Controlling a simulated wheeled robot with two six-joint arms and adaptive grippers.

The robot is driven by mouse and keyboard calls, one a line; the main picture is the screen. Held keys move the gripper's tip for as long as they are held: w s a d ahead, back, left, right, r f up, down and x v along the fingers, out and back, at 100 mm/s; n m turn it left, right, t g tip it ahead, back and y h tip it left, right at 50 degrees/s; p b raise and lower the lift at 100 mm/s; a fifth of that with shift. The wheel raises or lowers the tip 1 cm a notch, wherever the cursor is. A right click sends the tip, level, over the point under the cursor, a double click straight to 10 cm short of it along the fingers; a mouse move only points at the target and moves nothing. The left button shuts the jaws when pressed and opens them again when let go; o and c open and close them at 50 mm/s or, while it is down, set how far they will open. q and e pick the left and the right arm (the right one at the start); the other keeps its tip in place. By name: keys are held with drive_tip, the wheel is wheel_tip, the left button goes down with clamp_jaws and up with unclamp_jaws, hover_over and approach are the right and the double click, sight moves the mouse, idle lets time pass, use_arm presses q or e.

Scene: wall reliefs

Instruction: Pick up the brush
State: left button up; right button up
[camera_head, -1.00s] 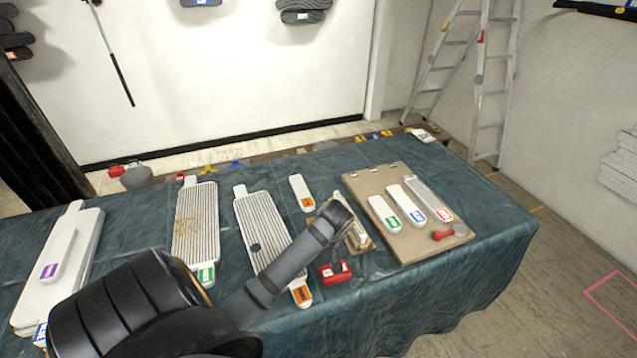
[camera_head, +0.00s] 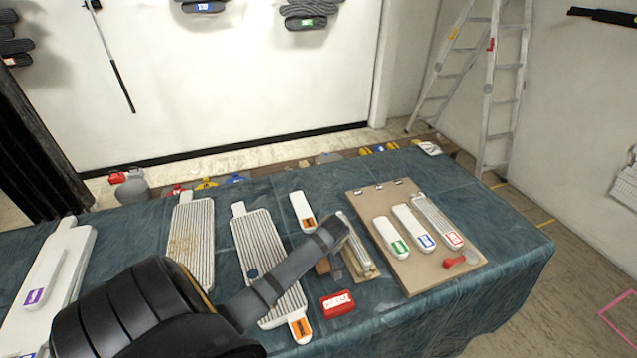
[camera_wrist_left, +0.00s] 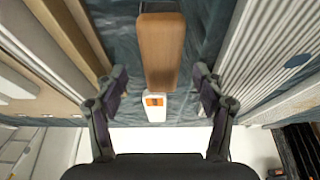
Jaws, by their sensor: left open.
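In the head view a small part of the brown brush (camera_head: 322,267) shows below my left arm's end. My left gripper (camera_wrist_left: 160,76) is open, with one finger on each side of the wooden piece and a visible gap on both sides. In the head view the left gripper (camera_head: 334,235) is over the middle of the table, and its fingers are hard to make out. My right gripper is not in view.
A red box (camera_head: 337,304) lies just nearer than the brush. A white piece with an orange label (camera_head: 302,212) lies beyond it. Ribbed panels (camera_head: 195,240) lie to the left, and a tan board (camera_head: 425,270) with white pieces lies to the right on the blue-covered table (camera_head: 500,250).

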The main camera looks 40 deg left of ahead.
use_arm(q)
drive_tip(key=x, duration=0.3)
drive_tip(key=shift+a+f, duration=0.2)
drive_tip(key=shift+a, duration=0.1)
drive_tip(key=shift+w+f, duration=0.1)
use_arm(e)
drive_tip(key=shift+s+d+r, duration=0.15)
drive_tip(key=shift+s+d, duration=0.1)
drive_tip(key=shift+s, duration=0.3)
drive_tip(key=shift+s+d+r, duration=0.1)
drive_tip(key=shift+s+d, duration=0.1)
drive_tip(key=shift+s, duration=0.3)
use_arm(q)
drive_tip(key=shift+f+p, duration=0.15)
drive_tip(key=shift+p, duration=0.2)
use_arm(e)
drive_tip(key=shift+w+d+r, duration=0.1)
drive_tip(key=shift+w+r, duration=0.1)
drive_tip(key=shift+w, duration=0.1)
use_arm(q)
drive_tip(key=c, duration=1.3)
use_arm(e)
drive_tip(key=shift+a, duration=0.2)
